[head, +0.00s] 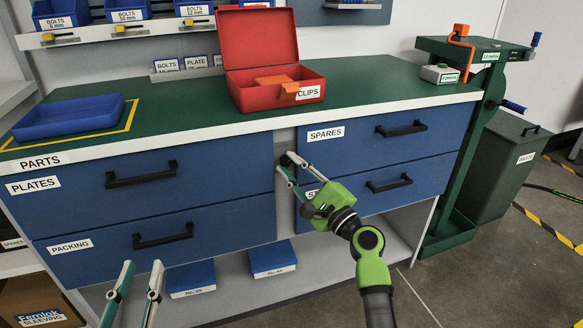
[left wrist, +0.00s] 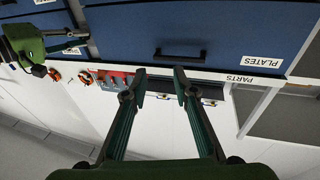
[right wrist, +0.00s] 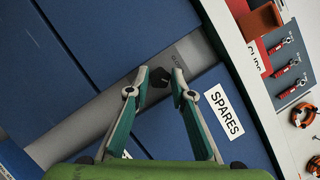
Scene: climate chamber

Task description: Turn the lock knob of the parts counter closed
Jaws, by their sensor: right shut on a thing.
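The parts counter (head: 228,127) has a green top and blue drawers. Its black lock knob (right wrist: 160,77) sits on the grey strip (head: 284,143) between the drawer columns. My right gripper (head: 283,165) reaches up to that strip and is shut on the knob, with one fingertip on each side in the right wrist view (right wrist: 161,78). Small lettering shows beside the knob there, too unclear to read fully. In the head view the fingers mostly hide the knob. My left gripper (head: 143,266) is open and empty, in front of the lower left drawer; it also shows in the left wrist view (left wrist: 160,72).
Drawers marked PLATES (head: 70,195), PACKING (head: 105,250) and SPARES (head: 360,142) flank the strip, with projecting black handles. A red CLIPS box (head: 245,98) and a blue tray (head: 68,119) stand on top. A green bin (head: 500,165) stands at the right.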

